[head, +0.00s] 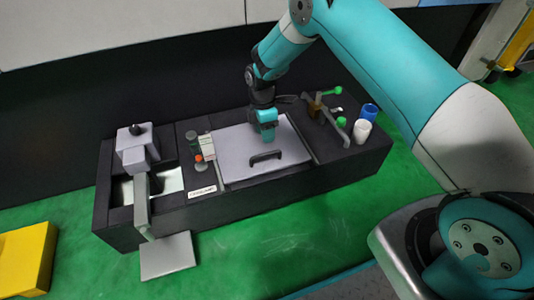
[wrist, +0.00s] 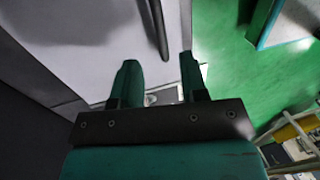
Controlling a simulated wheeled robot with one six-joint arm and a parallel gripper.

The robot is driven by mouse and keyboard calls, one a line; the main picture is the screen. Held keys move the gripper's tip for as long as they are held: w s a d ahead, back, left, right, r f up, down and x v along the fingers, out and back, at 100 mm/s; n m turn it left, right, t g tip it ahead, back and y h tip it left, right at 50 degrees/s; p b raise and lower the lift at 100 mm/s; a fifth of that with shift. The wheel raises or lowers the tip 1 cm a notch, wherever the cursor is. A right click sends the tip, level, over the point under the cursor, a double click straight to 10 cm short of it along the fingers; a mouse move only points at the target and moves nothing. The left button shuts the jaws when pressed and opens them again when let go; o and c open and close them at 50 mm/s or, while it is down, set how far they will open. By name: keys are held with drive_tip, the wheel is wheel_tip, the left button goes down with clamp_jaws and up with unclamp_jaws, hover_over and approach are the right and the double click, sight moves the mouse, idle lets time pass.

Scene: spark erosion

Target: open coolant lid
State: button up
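The coolant lid (head: 238,150) is a flat pale grey panel lying shut on the dark bench. A black bar handle (head: 265,157) stands near its front edge. My gripper (head: 267,132) is over the rear right part of the lid, behind the handle and apart from it. In the wrist view my gripper (wrist: 158,62) shows two teal fingers spread apart with nothing between them. The lid (wrist: 80,65) fills the left of that view, and the dark handle (wrist: 154,27) shows at the top, beyond the fingertips. The gap between fingertips and lid is hard to judge.
A label plate (head: 202,192) sits on the bench front. Small bottles (head: 199,162) stand left of the lid. A green-knobbed fixture (head: 326,112), a white cup (head: 362,131) and a blue cup (head: 370,112) stand right. A grey machine head (head: 137,150) is at far left. Green floor lies in front.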

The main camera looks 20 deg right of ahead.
sight(267, 150)
drive_tip(key=f+b, duration=0.1)
drive_tip(key=f, duration=0.2)
drive_tip(key=s+f+b, duration=0.1)
drive_tip(key=f, duration=0.3)
drive_tip(key=shift+s, duration=0.2)
drive_tip(key=shift+r, duration=0.1)
clamp_jaws()
